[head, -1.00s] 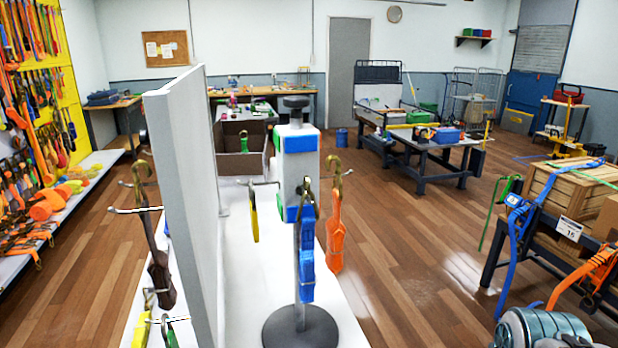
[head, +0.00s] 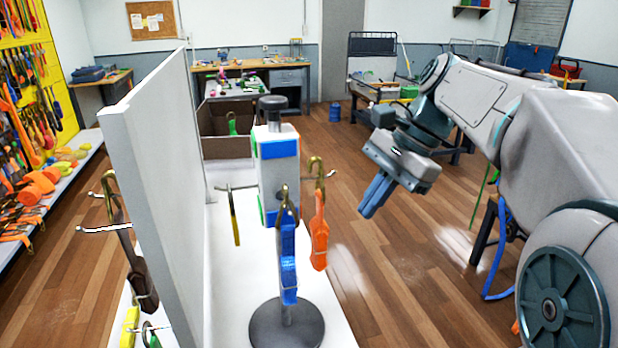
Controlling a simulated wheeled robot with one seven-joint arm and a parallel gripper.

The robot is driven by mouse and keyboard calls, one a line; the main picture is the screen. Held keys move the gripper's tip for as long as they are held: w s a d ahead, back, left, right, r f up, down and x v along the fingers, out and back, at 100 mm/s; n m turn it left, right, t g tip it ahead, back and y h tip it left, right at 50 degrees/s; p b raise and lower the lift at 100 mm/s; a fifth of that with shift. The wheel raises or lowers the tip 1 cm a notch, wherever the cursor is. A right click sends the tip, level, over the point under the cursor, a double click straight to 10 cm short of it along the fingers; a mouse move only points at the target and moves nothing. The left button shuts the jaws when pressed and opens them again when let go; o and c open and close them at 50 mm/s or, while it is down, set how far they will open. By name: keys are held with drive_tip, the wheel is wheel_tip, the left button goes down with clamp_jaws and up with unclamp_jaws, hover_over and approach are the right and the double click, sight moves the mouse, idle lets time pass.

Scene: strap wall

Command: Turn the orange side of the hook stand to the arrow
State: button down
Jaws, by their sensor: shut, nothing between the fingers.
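The hook stand (head: 278,150) stands upright on a white surface, on a round dark base (head: 287,328) with a black knob on top. Its blue-marked side faces me, and a strip of green shows on its left edge. No orange marking on its block is visible, and I cannot make out an arrow. A blue strap (head: 288,255) hangs on the front hook, an orange strap (head: 319,230) on the right hook and a yellow strap (head: 235,218) on the left. My gripper (head: 372,205) is shut and empty, right of the stand and apart from it, fingers pointing down-left.
A tall grey panel (head: 165,190) stands close left of the stand, with more hooks and straps on its far side. An open cardboard box (head: 225,147) with a green item sits behind. Open wooden floor (head: 400,290) lies to the right.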

drive_tip(key=w+r+m+g+y+p, duration=0.2)
drive_tip(key=w+r+m, duration=0.1)
drive_tip(key=r, duration=0.6)
drive_tip(key=a+r+b+x, duration=0.1)
drive_tip(key=a+x, duration=0.1)
drive_tip(key=x, duration=1.1)
drive_tip(key=shift+a+r, duration=0.2)
drive_tip(key=shift+r, duration=0.1)
drive_tip(key=shift+s, duration=0.2)
drive_tip(key=shift+s+a+t, duration=0.15)
drive_tip(key=shift+a+t, duration=0.1)
drive_tip(key=shift+t, duration=0.05)
drive_tip(key=shift+a+m, duration=0.1)
drive_tip(key=shift+m, duration=0.2)
